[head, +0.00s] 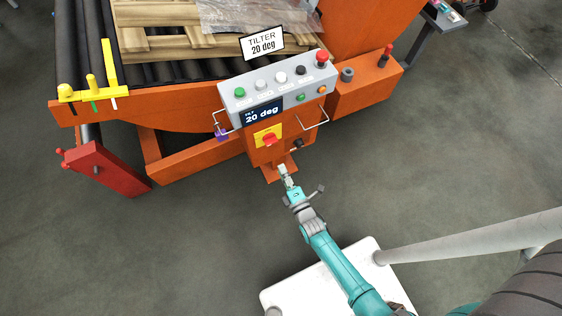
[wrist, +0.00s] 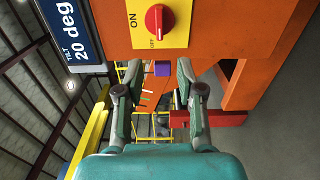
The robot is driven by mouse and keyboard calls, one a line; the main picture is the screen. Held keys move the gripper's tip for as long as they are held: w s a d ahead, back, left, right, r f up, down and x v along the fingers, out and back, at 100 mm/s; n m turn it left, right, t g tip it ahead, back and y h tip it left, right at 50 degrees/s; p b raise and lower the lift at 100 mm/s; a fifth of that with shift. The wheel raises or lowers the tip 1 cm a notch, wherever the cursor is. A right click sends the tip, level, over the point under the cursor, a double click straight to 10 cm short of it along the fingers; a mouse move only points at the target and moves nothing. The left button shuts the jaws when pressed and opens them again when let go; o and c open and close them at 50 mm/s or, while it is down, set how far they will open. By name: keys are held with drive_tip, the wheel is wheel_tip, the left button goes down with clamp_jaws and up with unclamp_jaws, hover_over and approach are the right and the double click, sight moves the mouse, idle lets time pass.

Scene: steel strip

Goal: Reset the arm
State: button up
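My teal arm (head: 337,262) reaches up from the bottom of the head view. My gripper (head: 284,170) is at its end, just below the front of the orange control post (head: 258,157). In the wrist view my gripper (wrist: 159,70) has its two grey fingers spread apart, with nothing held between them. A red rotary switch (wrist: 154,20) on a yellow plate, marked ON and OFF, is just beyond the fingertips at the top. It also shows in the head view (head: 269,139). I cannot tell whether the fingers touch the post.
The grey button panel (head: 277,82) carries several buttons and a display (head: 262,113) reading 20 deg. Metal handles flank the post. An orange frame with a roller bed and wooden pallet (head: 180,42) stands behind. A red bracket (head: 105,168) is at left. Floor at lower left and right is clear.

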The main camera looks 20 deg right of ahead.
drive_tip(key=s+r+m+g, duration=0.1)
drive_tip(key=s+r+m, duration=0.35)
drive_tip(key=s, duration=0.55)
drive_tip(key=s+r+m+g, duration=0.1)
drive_tip(key=s+r+m, duration=0.4)
drive_tip(key=s, duration=0.5)
drive_tip(key=s+r+m, duration=0.4)
drive_tip(key=s+r, duration=0.1)
drive_tip(key=r, duration=0.5)
drive_tip(key=s+d+r+m+g, duration=0.1)
drive_tip(key=s+r+m, duration=0.3)
drive_tip(key=r, duration=0.7)
drive_tip(key=shift+s+m, duration=0.35)
drive_tip(key=shift+s, duration=0.75)
